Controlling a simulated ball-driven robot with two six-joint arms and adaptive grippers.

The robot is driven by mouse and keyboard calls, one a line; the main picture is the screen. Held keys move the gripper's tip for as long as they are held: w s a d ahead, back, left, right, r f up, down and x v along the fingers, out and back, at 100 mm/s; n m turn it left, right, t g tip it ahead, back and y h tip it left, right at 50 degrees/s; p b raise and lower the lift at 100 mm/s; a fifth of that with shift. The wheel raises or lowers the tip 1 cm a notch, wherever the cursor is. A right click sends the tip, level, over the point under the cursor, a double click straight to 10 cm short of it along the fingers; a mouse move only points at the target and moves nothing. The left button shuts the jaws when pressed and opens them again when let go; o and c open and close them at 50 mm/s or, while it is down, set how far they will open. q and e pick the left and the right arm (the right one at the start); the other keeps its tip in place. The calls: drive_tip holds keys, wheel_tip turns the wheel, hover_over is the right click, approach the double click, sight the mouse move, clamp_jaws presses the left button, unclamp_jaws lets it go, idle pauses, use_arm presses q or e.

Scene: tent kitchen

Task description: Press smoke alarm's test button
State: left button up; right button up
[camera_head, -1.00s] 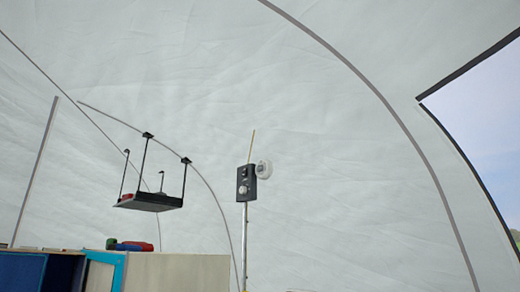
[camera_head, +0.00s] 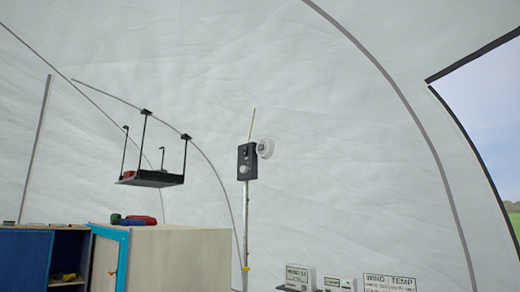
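A round white device (camera_head: 265,148), which looks like the smoke alarm, is at the upper right of a dark box (camera_head: 247,161) on a thin pole (camera_head: 245,222). It is small in the head view, and I cannot make out a test button on it. The dark box has a pale round knob on its front. Neither of my grippers shows in the head view.
A hanging black shelf (camera_head: 150,179) is at the left. Small display units (camera_head: 300,277) and a "WIND TEMP" sign (camera_head: 388,283) are at the bottom right.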

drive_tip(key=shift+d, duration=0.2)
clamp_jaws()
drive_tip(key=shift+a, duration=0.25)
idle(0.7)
